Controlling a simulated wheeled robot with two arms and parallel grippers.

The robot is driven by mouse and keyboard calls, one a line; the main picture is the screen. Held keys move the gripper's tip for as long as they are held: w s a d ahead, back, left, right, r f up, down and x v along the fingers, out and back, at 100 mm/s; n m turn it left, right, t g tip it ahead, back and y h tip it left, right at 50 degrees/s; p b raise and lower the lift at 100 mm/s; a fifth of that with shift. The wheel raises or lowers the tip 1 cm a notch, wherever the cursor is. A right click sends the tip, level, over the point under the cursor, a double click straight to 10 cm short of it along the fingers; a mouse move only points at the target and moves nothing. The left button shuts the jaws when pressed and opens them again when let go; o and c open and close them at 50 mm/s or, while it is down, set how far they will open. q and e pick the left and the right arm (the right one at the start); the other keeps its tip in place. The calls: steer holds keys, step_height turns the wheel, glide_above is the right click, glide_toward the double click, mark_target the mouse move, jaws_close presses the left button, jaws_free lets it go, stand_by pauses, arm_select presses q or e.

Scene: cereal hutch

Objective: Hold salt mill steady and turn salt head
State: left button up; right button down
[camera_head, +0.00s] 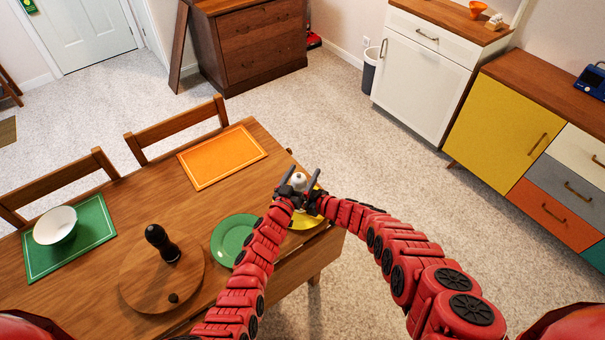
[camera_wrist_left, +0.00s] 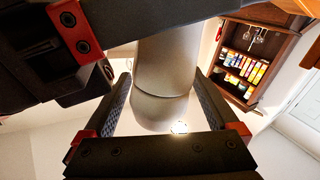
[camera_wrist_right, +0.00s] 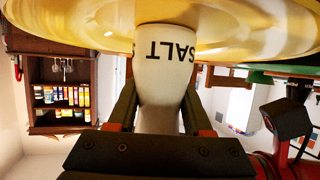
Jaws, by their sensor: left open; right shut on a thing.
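My left gripper (camera_head: 301,180) is open around the mill's head. In the left wrist view the rounded head (camera_wrist_left: 160,112) sits between the spread fingers, with gaps at both sides. The grippers hide much of the mill in the head view.
A black mill (camera_head: 160,243) stands on a round wooden board (camera_head: 135,275) at the left. A green plate (camera_head: 233,236) lies beside my left arm. An orange placemat (camera_head: 222,157) and a white bowl (camera_head: 55,225) on a green placemat (camera_head: 93,233) are farther away.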

arm_select(q)
steer(key=c, duration=1.4)
steer(key=shift+o, duration=0.2)
steer(key=shift+s+d+f+m+g+h, duration=0.1)
steer(key=shift+d+m+g+h, duration=0.05)
steer(key=shift+m+g+h, duration=0.7)
steer(key=shift+s+d+r+m+g+h, duration=0.15)
steer(key=shift+m+g+h, duration=0.45)
steer(key=shift+h, duration=0.4)
steer(key=shift+s+d+f+m+g+h, duration=0.1)
steer(key=shift+d+f+m+g+h, duration=0.05)
steer(key=shift+m+g+h, duration=0.7)
steer(key=o, duration=1.4)
steer(key=shift+c, duration=0.2)
steer(key=v, duration=1.2)
steer(key=shift+f, duration=0.2)
